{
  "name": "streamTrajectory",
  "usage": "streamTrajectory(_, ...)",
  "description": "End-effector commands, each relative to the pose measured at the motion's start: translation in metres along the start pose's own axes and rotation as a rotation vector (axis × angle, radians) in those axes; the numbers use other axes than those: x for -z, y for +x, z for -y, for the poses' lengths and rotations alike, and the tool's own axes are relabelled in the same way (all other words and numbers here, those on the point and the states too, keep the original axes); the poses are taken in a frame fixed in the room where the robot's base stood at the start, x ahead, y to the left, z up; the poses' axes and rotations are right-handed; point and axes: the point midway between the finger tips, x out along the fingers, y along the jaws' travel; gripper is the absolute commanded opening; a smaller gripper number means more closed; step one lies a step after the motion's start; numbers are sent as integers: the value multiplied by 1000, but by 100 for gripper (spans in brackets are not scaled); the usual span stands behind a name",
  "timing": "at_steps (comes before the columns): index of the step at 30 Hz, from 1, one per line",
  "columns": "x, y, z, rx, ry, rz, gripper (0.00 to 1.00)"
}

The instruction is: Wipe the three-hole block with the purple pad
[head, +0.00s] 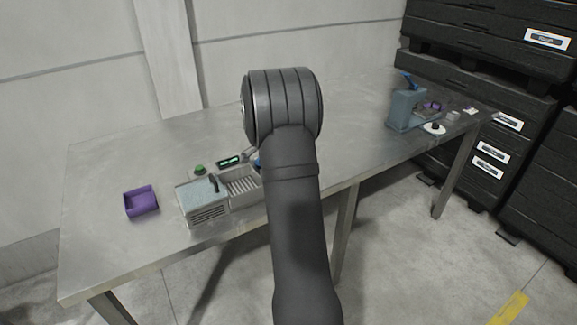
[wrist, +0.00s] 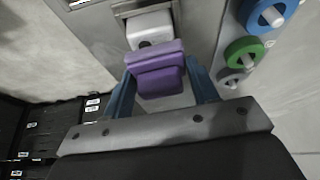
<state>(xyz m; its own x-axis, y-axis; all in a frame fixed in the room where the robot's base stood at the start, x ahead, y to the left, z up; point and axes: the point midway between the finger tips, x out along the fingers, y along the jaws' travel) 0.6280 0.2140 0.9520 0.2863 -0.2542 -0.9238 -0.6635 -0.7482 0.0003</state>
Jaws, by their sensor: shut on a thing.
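My gripper (wrist: 160,72) has blue fingers and is shut on the purple pad (wrist: 160,80) in the wrist view. A white block (wrist: 150,30) with a dark hole in its face sits just beyond the pad, in a metal holder; only one hole shows clearly. The pad overlaps the block's near edge in the picture, and I cannot tell whether they touch. In the head view my arm hides the gripper, the held pad and the white block.
Blue (wrist: 265,14) and green (wrist: 243,50) rings on white pegs stand to the right in the wrist view. In the head view, a purple tray (head: 131,207) and a grey machine (head: 205,213) stand at left; a blue-grey device (head: 404,108) stands far right. The table's (head: 105,250) front left is clear.

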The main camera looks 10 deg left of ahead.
Motion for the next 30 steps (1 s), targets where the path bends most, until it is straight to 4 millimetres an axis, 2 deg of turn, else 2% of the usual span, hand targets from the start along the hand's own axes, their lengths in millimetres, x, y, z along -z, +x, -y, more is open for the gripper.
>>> streamTrajectory(12,-36,-14,2,0,-2,0,32)
streamTrajectory(14,-34,-17,2,0,0,0,32)
streamTrajectory(17,-24,-39,2,4,3,-1,32)
streamTrajectory(30,-10,-73,2,1,1,-1,32)
